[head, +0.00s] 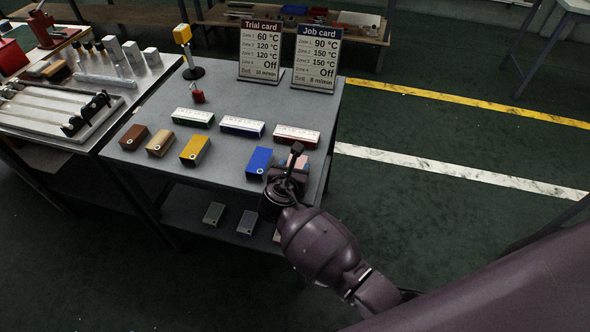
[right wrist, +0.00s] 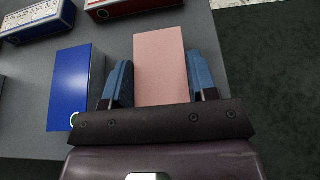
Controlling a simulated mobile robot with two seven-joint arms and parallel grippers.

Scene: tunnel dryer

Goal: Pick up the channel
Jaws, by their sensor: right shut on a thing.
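My right gripper (head: 287,176) is at the front right of the grey table. It is shut on a pink block (right wrist: 160,62), with one blue finger along each long side in the right wrist view. In the head view, the pink block (head: 297,160) is mostly hidden by the gripper. I cannot tell whether it rests on the table or is just above it. No part is labelled as the channel; the pink block is the only thing held. A blue block (head: 259,161) stands just left of the gripper, apart from it. My left gripper is not in view.
Yellow (head: 195,150), tan (head: 160,142) and brown (head: 133,137) blocks stand further left on the table (head: 222,165). Long green, blue and red boxes (head: 296,136) lie behind. Two cards (head: 317,60) stand at the back. A lower shelf holds grey blocks (head: 247,222).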

